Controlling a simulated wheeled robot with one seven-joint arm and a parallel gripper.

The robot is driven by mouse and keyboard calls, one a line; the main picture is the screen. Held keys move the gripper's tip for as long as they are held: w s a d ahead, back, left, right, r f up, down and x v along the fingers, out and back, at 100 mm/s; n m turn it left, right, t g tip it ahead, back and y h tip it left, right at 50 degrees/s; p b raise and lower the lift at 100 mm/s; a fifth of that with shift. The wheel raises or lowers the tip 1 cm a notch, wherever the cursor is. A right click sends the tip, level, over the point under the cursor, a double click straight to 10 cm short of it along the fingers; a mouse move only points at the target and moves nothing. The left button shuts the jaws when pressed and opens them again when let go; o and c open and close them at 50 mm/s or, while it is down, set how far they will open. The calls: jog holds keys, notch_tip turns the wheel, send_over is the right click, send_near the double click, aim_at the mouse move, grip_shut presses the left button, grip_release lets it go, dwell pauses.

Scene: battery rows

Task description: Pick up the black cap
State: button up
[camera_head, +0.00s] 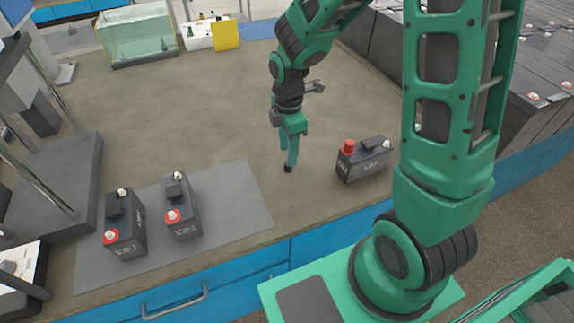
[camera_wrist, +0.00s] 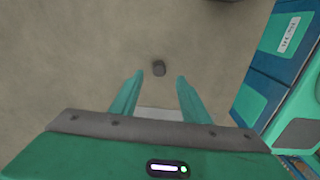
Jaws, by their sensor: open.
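In the head view my gripper (camera_head: 288,160) points down over the worktop. A small dark spot just under the fingertips there looks like the black cap (camera_head: 288,169), partly hidden by the fingers.
A battery (camera_head: 364,160) with a red cap stands right of my gripper. Two batteries (camera_head: 124,226) (camera_head: 181,207) stand on a grey mat (camera_head: 240,190) at the front left. A glass tank (camera_head: 138,38) and a yellow card (camera_head: 226,35) are at the back. The worktop between is clear.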

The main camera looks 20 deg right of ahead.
jog(key=shift+w+f, duration=0.15)
jog(key=shift+f, duration=2.8)
jog(key=shift+d, duration=0.1)
grip_shut()
